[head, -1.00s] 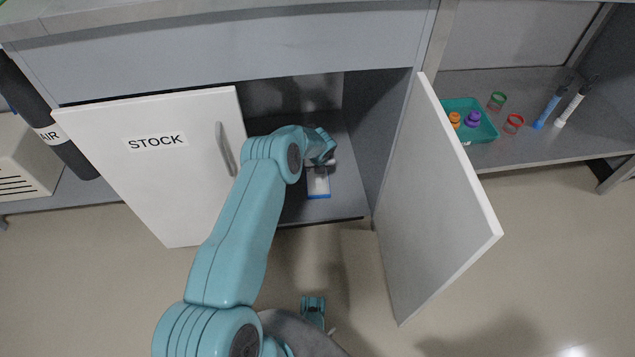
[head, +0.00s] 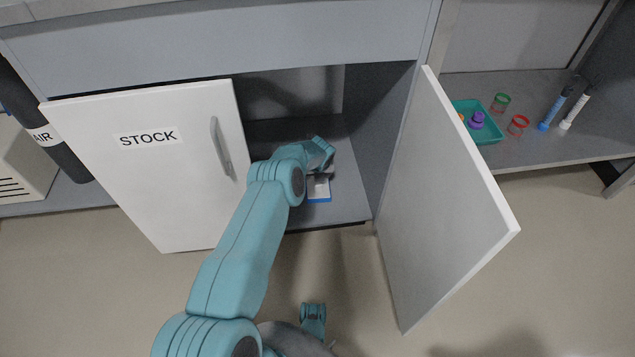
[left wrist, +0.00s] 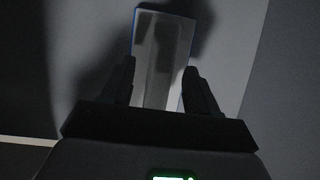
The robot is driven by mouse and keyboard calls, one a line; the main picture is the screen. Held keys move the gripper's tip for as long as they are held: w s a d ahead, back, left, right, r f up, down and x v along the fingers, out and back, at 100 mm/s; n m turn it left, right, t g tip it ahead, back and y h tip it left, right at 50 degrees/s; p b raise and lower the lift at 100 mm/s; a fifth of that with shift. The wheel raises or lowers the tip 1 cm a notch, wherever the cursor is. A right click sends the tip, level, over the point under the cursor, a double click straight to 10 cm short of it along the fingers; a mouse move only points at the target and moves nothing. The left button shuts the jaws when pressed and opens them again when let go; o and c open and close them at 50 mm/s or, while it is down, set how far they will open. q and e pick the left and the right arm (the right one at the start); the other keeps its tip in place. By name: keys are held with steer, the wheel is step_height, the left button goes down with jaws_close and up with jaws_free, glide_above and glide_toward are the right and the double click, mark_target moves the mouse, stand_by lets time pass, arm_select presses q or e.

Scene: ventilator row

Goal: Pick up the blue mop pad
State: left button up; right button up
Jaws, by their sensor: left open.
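The mop pad (head: 319,189) lies on the cabinet floor near its front edge. Its top looks pale, with a blue edge at the front. Part of it is hidden behind my left arm in the head view. In the left wrist view the pad (left wrist: 165,40) shows as a pale, shadowed rectangle with blue edges. My left gripper (left wrist: 159,65) is open, with one finger over each side of the pad. I cannot tell whether the fingers touch it.
The open right door (head: 440,220) swings outward beside my arm. The left door (head: 150,190), marked STOCK, stands left of the opening, close to my arm. A shelf at right holds a teal tray (head: 490,133), rings and two syringe-like items.

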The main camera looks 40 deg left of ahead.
arm_select(q)
steer(key=shift+f, duration=0.15)
steer(key=shift+c, duration=0.3)
jaws_close()
steer(key=shift+r, duration=0.3)
step_height(320, 180, up, 9)
steer(key=p, duration=0.4)
steer(key=shift+f, duration=0.1)
steer(key=shift+r+p, duration=0.35)
steer(key=shift+r, duration=0.25)
arm_select(e)
steer(key=shift+g, duration=0.7)
steer(key=shift+s+a+r, duration=0.2)
steer(key=shift+s+r, duration=0.7)
steer(key=shift+r, duration=0.25)
steer(key=shift+s+a+r, duration=0.15)
steer(key=shift+s+r, duration=0.7)
steer(key=shift+r, duration=0.3)
